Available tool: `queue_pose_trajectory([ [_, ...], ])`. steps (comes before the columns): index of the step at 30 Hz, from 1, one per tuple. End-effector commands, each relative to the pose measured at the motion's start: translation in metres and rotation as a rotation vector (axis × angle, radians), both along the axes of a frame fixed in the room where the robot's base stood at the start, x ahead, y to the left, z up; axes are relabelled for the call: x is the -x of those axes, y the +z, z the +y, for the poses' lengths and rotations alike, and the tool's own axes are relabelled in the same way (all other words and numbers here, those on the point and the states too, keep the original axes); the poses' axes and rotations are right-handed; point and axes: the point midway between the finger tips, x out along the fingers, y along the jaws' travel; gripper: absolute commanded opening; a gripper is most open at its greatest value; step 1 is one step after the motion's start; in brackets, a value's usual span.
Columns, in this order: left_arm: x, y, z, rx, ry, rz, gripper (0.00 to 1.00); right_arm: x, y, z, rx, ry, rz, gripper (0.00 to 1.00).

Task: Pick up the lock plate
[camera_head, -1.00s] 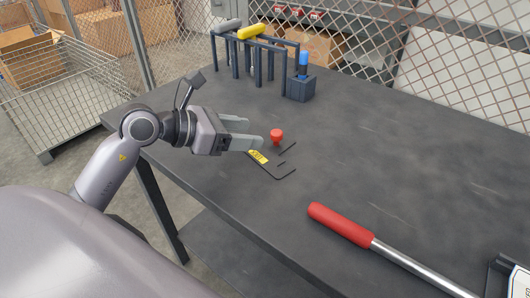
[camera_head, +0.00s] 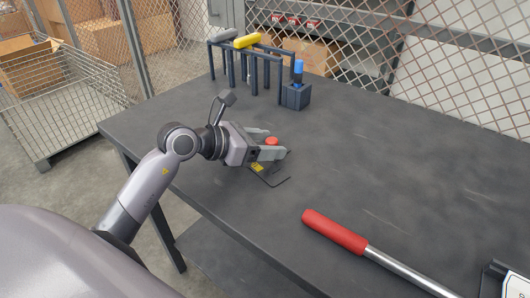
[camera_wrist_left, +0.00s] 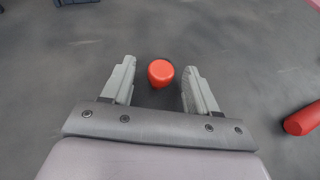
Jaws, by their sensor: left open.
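The lock plate is hard to tell from the dark table. A yellow label (camera_head: 257,167) and thin dark bent edges (camera_head: 275,183) show on the table there. A red round knob (camera_head: 272,141) stands just behind them; in the left wrist view the red knob (camera_wrist_left: 161,72) sits between the fingertips, with a gap on both sides. My left gripper (camera_head: 278,142) is open and low over the table, its fingers either side of the knob. The near finger hides part of the knob. My right gripper is not in view.
A red-handled bar (camera_head: 335,232) lies at the front right; its red end (camera_wrist_left: 302,119) shows in the wrist view. A dark rack (camera_head: 254,62) with a yellow-handled tool (camera_head: 248,40) and a block (camera_head: 296,96) holding a blue-topped tool stand at the back.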

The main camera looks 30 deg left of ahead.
Motion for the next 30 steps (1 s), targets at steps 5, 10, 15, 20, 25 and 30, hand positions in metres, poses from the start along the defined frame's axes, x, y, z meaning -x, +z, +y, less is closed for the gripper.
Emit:
queue_pose_trajectory([
  [5, 0.000, 0.000, 0.000, 0.000, 0.000, 0.000, 0.43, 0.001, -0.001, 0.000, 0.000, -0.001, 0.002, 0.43],
  [10, 0.000, 0.000, 0.000, 0.000, 0.000, 0.000, 0.00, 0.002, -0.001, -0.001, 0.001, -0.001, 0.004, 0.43],
  [15, 0.000, 0.001, 0.000, 0.001, 0.001, -0.003, 0.00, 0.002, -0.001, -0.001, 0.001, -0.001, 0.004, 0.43],
  [20, 0.000, 0.004, 0.000, 0.000, 0.001, -0.003, 0.00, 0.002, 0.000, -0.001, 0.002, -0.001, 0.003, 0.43],
  [25, 0.000, 0.019, 0.000, 0.000, 0.000, -0.007, 0.00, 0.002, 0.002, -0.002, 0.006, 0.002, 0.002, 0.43],
  [30, 0.000, 0.052, 0.001, -0.003, -0.001, -0.010, 0.00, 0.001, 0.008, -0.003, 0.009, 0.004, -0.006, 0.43],
])
